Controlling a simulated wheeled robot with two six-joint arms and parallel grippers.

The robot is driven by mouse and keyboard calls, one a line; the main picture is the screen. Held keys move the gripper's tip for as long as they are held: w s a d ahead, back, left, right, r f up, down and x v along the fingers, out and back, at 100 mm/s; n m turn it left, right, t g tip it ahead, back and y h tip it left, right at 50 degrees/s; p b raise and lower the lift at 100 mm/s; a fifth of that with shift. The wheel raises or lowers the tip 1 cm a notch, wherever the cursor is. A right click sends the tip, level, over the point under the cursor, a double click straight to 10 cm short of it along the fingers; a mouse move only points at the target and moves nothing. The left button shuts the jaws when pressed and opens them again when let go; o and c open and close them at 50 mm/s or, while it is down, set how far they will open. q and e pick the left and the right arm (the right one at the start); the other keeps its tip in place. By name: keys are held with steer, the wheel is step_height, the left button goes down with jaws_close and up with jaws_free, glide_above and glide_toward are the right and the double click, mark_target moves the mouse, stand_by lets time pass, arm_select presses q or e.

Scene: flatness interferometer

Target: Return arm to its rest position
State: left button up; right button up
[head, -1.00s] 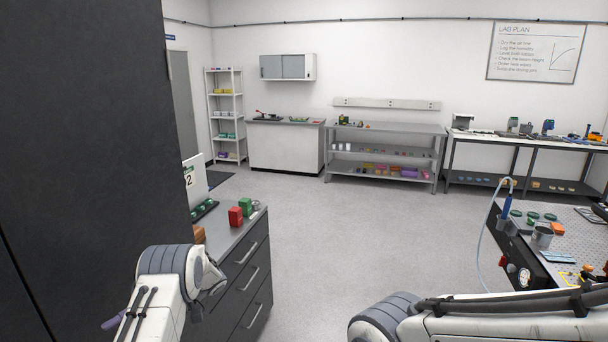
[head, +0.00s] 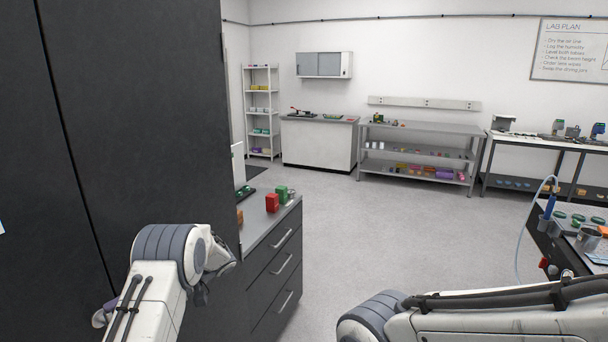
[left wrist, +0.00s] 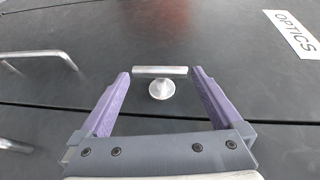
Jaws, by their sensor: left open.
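My left arm (head: 165,262) is bent in front of the tall dark cabinet (head: 135,120) in the head view; its gripper is mostly hidden behind the arm. In the left wrist view my left gripper (left wrist: 160,80) is open, its purple fingers spread. A T-shaped metal handle (left wrist: 160,88) on a dark panel shows between the fingertips, with gaps on both sides. I cannot tell how far it is from the fingers. A white OPTICS label (left wrist: 296,30) is on the same panel. My right arm (head: 470,318) crosses the lower right of the head view; its gripper is out of frame.
Other metal handles (left wrist: 45,54) show at the left of the wrist view. A workbench (head: 555,240) is at right. Open floor (head: 385,235) lies between.

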arm_select(q)
steer(key=shift+s+a+r+n+t+h+b, duration=0.1)
steer(key=shift+s+r+n+t+h+b, duration=0.5)
steer(key=shift+t+h, duration=1.2)
steer(key=shift+s+a+r+n+t+h+b, duration=0.1)
steer(key=shift+s+r+n+t+h+b, duration=0.55)
steer(key=shift+t, duration=2)
steer(key=shift+s+r+n+t+h, duration=0.3)
steer(key=shift+r+n+t+h, duration=0.45)
steer(key=shift+r+t+h, duration=1.05)
steer(key=shift+f+t+y, duration=0.45)
steer(key=shift+f+t, duration=0.1)
steer(key=shift+f, duration=0.1)
